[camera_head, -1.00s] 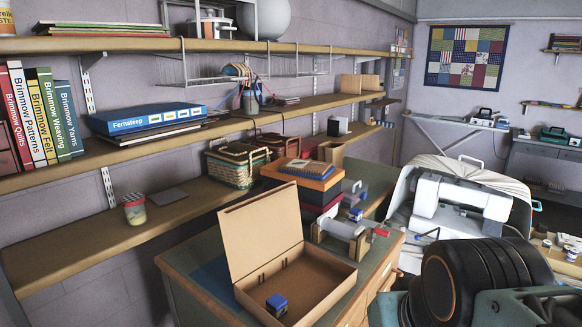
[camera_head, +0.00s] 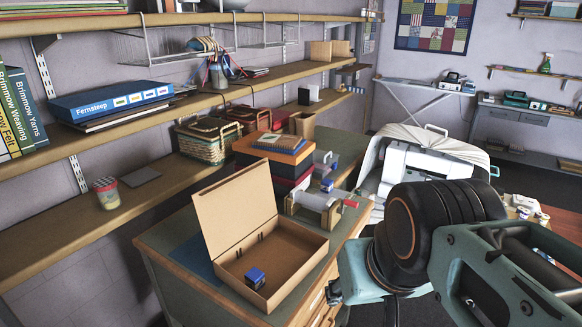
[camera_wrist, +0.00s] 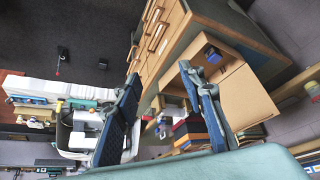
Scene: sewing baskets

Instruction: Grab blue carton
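A small blue carton (camera_head: 255,277) with a pale label sits inside an open cardboard box (camera_head: 292,284) on the workbench, near its front left corner. In the wrist view the blue carton (camera_wrist: 213,54) shows in the cardboard box (camera_wrist: 245,98), right of and beyond the finger tips. A second small blue item (camera_head: 327,185) stands behind the box by a roll holder. My gripper (camera_wrist: 160,73) is open, with nothing between its two dark fingers, apart from the carton. In the head view my arm fills the lower right, and the fingers cannot be made out clearly.
The raised box lid (camera_head: 237,207) stands at the box's left rear side. Stacked boxes (camera_head: 272,158) and the roll holder (camera_head: 317,208) stand behind. A blue Fernsleep box (camera_head: 112,100) lies on the wall shelf. A sewing machine (camera_head: 410,172) is at right.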

